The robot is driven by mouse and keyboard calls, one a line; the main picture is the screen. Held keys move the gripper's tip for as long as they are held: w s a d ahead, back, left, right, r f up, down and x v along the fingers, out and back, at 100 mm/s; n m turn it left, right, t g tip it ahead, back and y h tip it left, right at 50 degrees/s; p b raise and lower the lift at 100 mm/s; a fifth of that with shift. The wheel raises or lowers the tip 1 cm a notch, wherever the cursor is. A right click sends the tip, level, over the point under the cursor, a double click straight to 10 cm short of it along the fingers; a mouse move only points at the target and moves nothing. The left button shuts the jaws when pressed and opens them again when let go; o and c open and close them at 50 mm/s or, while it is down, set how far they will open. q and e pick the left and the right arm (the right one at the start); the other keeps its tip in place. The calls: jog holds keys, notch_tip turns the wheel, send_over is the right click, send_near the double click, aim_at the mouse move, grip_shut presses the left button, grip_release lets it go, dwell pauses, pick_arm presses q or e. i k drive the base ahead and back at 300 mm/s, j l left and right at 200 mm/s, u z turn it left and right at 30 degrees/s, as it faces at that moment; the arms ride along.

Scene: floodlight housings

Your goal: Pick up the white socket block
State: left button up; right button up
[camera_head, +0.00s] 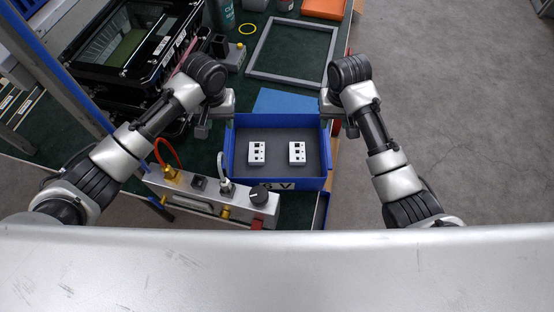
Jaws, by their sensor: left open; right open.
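Two white socket blocks with dark square openings lie apart, side by side, on the grey floor of a blue tray (328,160). They are the left socket block (257,153) and the right socket block (297,153). My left gripper (204,131) is open and empty, outside the tray near its far left corner. My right gripper (350,130) is open and empty, just outside the tray near its far right corner. Neither gripper touches a block. The fingertips show only small and partly.
A metal control box (210,195) with a knob and cables stands at the tray's near left. A black floodlight housing (130,45) is at the back left. A grey frame (291,47) and a blue sheet (287,103) lie behind the tray. An orange box (323,8) is farther back.

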aim_at(256, 157)
jog(key=k+j, duration=0.2)
jog(key=k, duration=0.3)
jog(key=k+j, duration=0.2)
jog(key=k, duration=0.25)
